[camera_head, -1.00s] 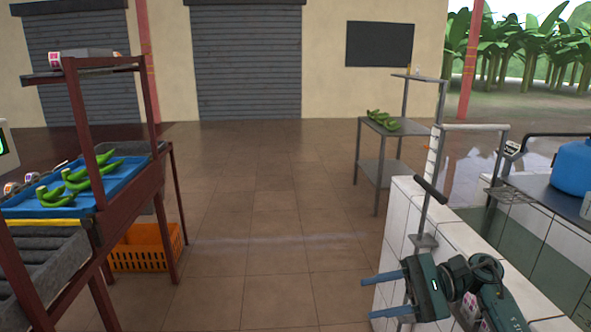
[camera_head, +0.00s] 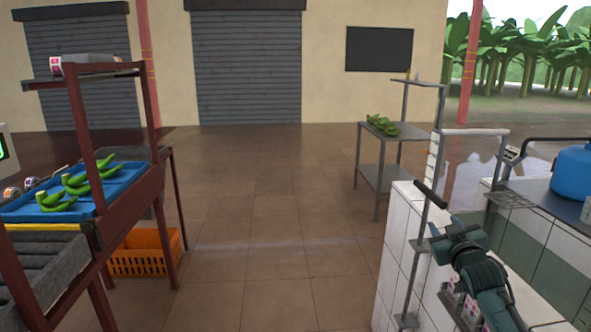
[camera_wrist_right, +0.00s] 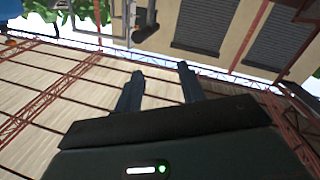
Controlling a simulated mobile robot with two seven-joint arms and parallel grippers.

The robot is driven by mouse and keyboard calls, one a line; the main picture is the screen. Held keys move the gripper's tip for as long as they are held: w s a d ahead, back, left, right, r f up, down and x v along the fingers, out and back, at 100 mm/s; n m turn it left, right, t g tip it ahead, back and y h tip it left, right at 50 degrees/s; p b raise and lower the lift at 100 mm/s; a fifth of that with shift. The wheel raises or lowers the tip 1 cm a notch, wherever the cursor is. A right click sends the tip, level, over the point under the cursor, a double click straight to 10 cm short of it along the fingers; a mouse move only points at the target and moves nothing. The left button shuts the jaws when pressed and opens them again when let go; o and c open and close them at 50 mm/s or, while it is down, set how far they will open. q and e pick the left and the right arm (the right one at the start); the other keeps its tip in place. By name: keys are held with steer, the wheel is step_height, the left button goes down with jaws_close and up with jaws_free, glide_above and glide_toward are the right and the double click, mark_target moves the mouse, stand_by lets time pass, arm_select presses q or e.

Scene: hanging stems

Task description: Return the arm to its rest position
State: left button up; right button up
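My right arm (camera_head: 485,285) comes in at the lower right of the head view, folded upright beside the white tiled wall. Its gripper's fingers are hard to make out there. In the right wrist view my right gripper (camera_wrist_right: 160,80) shows two dark fingers standing apart with nothing between them. Beyond them are the roof panels and red trusses, so it points upward. My left gripper is not in view.
A red-framed rack (camera_head: 160,215) at left carries a blue tray (camera_head: 115,190) with green bananas, above an orange crate (camera_head: 140,262). A metal stand (camera_head: 375,170) holds more bananas. The tiled wall (camera_head: 400,225) and metal post are close to my right arm. The middle floor is clear.

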steer(key=s+a+f+g+y, duration=0.2)
steer(key=s+a+f, duration=0.4)
steer(key=s+f, duration=0.3)
steer(key=s+a+f+g+y, duration=0.1)
steer(key=s+a+f+g, duration=0.1)
steer(key=s+a+f, duration=0.7)
steer(key=s+a+f+g, duration=0.1)
steer(key=s+a+f, duration=0.1)
steer(key=s, duration=0.5)
steer(key=s+a+f+g+y, duration=0.1)
steer(key=s+a+f, duration=0.1)
steer(key=s+f, duration=0.2)
steer(key=s+a+f+g+y, duration=0.1)
steer(key=s+a+f, duration=0.1)
steer(key=s, duration=0.8)
steer(key=shift+s+a+f, duration=0.2)
steer(key=shift+s+f, duration=0.15)
steer(key=shift+f, duration=0.15)
